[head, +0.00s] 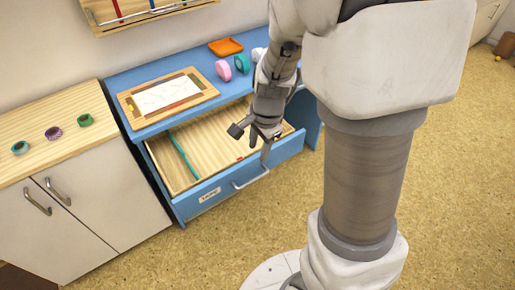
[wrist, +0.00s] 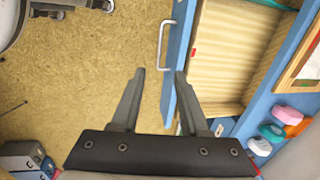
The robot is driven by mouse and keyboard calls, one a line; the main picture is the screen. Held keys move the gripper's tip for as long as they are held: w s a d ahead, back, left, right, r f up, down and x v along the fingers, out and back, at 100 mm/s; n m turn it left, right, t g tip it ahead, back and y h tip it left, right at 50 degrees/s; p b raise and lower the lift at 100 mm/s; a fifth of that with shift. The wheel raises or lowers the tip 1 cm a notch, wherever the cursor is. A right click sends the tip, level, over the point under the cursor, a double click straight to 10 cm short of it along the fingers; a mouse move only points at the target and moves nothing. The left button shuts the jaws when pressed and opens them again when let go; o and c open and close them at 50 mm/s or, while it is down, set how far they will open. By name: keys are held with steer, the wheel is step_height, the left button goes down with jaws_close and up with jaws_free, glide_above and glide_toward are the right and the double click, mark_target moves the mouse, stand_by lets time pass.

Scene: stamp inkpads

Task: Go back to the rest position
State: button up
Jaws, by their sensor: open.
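My gripper (head: 266,138) is open and empty. In the head view it hangs over the right front part of the open drawer (head: 207,192), near the drawer's handle (head: 252,178). In the wrist view the two fingers of my gripper (wrist: 161,72) point away from the camera, apart, with nothing between them. The drawer front (wrist: 176,90) is beside the right finger, and the silver handle (wrist: 163,44) lies beyond the fingertips. I cannot tell whether a finger touches the drawer front.
The drawer is pulled out from the blue desk (head: 120,88). On the desk are a framed paper (head: 167,95), an orange tray (head: 226,46), a pink item (head: 223,69) and a green item (head: 242,64). A wooden-topped cabinet (head: 45,115) stands left. Open floor (head: 450,190) lies right.

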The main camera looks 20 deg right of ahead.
stand_by(0.4)
steer(key=s+r+n+t+p, duration=0.1)
steer(key=s+r+n+p, duration=0.2)
steer(key=r, duration=0.6)
steer(key=s+r+n+t+p, duration=0.1)
steer(key=s+r+n+p, duration=0.1)
steer(key=s+r+n, duration=0.4)
steer(key=s+a+r+n+t+p, duration=0.1)
steer(key=s+r+n+p, duration=0.2)
steer(key=r, duration=0.8)
steer(key=shift+s+r+n+t+h+p, duration=0.3)
steer(key=shift+s+r+n+h, duration=0.1)
steer(key=shift+s+n, duration=0.8)
